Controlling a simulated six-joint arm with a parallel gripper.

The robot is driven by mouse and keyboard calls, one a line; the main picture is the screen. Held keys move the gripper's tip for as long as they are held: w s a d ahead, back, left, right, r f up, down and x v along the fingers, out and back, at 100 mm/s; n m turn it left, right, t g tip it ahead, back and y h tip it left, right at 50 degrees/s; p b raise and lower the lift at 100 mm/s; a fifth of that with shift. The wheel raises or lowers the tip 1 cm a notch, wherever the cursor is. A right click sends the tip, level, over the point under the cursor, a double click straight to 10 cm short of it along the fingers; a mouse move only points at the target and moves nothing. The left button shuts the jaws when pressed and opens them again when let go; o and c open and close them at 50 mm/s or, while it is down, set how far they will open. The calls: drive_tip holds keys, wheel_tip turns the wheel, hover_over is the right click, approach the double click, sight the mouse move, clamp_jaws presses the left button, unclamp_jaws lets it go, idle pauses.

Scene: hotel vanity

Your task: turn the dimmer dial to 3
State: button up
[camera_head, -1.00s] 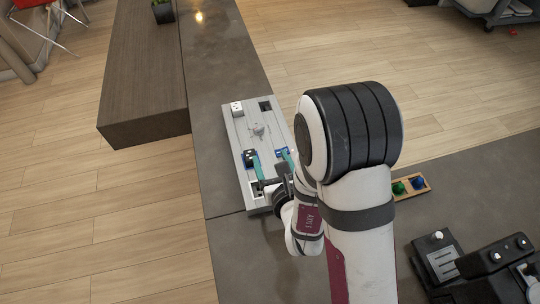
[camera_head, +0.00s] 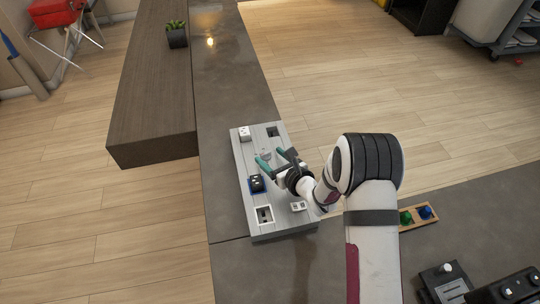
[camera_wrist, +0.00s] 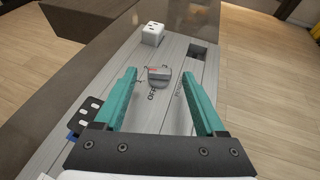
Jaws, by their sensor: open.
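The dimmer dial (camera_wrist: 158,77) is a round grey knob with a raised bar across it, on a light grey panel (camera_head: 243,155). Dark lettering lies beside it, with "off" seemingly near its lower edge; I cannot read a 3 or tell its setting. In the head view the dial (camera_head: 265,154) is small, close to my fingertips. My gripper (camera_head: 270,158) is open, its two teal fingers pointing toward the dial. In the wrist view my gripper (camera_wrist: 157,74) has a finger on either side of the dial in the picture. I see no contact; the height gap is unclear.
The panel also carries a white block (camera_head: 245,133), a dark recess (camera_head: 272,131), a black-and-blue switch (camera_head: 257,184), a white-framed square (camera_head: 264,215) and a small white piece (camera_head: 298,206). A wooden tray (camera_head: 405,218) with coloured knobs lies to the right.

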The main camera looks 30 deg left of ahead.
drive_tip(key=shift+w+a+f, duration=0.25)
drive_tip(key=shift+a, duration=0.25)
drive_tip(key=shift+c, duration=0.3)
clamp_jaws()
drive_tip(key=shift+s+a+m+t+h, duration=0.2)
drive_tip(key=shift+m+t+h, duration=0.1)
drive_tip(key=shift+m+t, duration=0.2)
drive_tip(key=shift+s+m+t+h, duration=0.1)
drive_tip(key=shift+m+t+h, duration=0.7)
drive_tip(key=shift+m+t, duration=0.2)
drive_tip(key=shift+o, duration=0.3)
unclamp_jaws()
